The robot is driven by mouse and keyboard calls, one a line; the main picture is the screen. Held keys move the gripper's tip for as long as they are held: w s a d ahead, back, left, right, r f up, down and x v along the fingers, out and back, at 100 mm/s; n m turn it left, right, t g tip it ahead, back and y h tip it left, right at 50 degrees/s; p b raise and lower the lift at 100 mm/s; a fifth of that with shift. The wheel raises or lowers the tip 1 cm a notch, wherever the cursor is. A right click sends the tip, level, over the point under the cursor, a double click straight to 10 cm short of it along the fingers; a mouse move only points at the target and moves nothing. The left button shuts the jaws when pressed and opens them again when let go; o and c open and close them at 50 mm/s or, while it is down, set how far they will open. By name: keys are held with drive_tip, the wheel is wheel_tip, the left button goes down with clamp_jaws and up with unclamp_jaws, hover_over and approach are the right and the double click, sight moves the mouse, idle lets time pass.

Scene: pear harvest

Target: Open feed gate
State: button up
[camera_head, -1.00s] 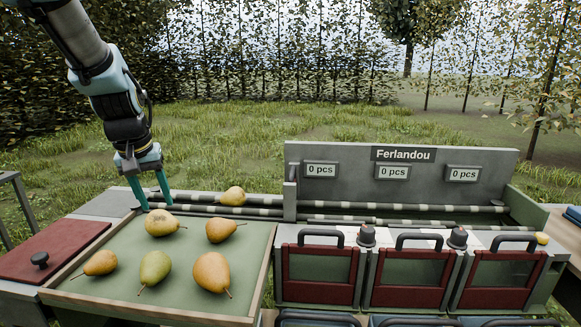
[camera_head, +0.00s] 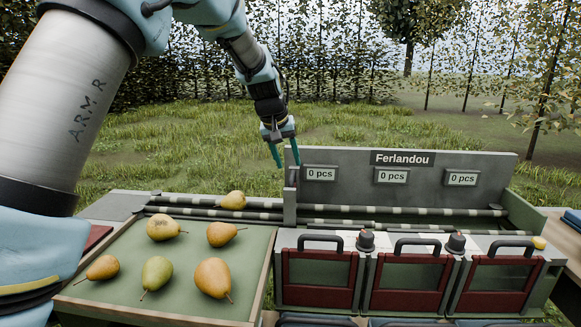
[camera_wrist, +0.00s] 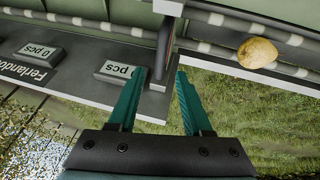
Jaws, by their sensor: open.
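The feed gate (camera_head: 289,208) is a narrow grey upright piece at the left end of the Ferlandou panel, standing across the rollers. In the wrist view the gate (camera_wrist: 165,48) shows as a dark upright bar just beyond my fingertips. My gripper (camera_head: 287,165) is above the gate's top, pointing down, with its teal fingers apart and empty. In the wrist view my gripper (camera_wrist: 158,74) has the bar roughly in line with the gap between its fingers; I cannot tell if they touch. A yellow pear (camera_head: 232,200) lies on the rollers left of the gate.
A green tray (camera_head: 120,291) with several pears stands at front left. The grey panel (camera_head: 345,157) with three "0 pcs" displays stands right beside my gripper. Red-framed doors (camera_head: 319,278) with black handles line the front right. Grass behind is clear.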

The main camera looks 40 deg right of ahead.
sight(292, 174)
drive_tip(key=shift+p+x, duration=0.4)
drive_tip(key=shift+x, duration=1.75)
drive_tip(key=shift+c, duration=0.2)
clamp_jaws()
drive_tip(key=shift+r, duration=0.1)
